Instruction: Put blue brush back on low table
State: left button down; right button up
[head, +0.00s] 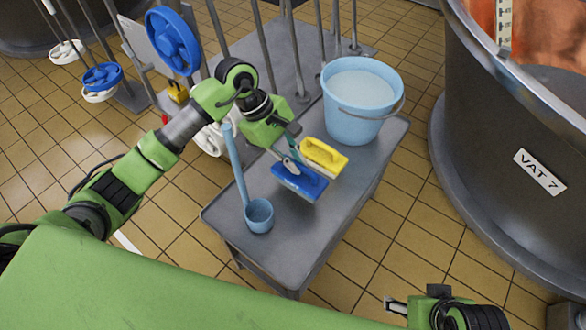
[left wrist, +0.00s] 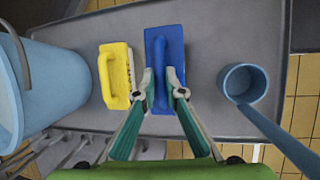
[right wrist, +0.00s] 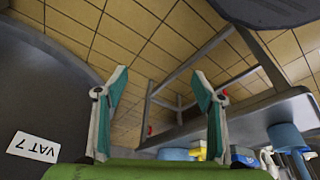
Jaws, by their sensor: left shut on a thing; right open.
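The blue brush (head: 299,180) is over the grey low table (head: 235,215), between the yellow brush and the ladle. My left gripper (head: 292,163) is shut on its handle. In the left wrist view the blue brush (left wrist: 165,60) lies between the fingertips (left wrist: 161,88), its long flat back facing the camera. Whether its underside touches the table top or hangs just above it, I cannot tell. My right gripper (right wrist: 158,88) is open and empty, away from the table, and shows at the bottom right of the head view (head: 400,305).
A yellow brush (head: 323,154) lies close beside the blue one. A light blue bucket (head: 362,100) of pale liquid stands at the table's far end. The vat marked VAT 7 (head: 500,150) stands to the right.

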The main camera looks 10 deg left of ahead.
pick_arm(q)
jog(key=shift+w+a+f, duration=0.1)
jog(key=shift+a+f, duration=0.1)
jog(key=shift+f, duration=0.1)
notch_tip(320, 180, down, 3)
jog(key=shift+w+a+f+b, duration=0.1)
jog(key=shift+w+f+b, duration=0.1)
jog(key=shift+b, duration=0.2)
jog(key=shift+s, duration=0.1)
pick_arm(e)
jog(key=shift+f, duration=0.45)
pick_arm(q)
jog(key=c, duration=2.1)
grip_release()
pick_arm(e)
jog(key=shift+w+a+r, duration=0.1)
jog(key=shift+w+a, duration=0.05)
jog(key=shift+w, duration=0.35)
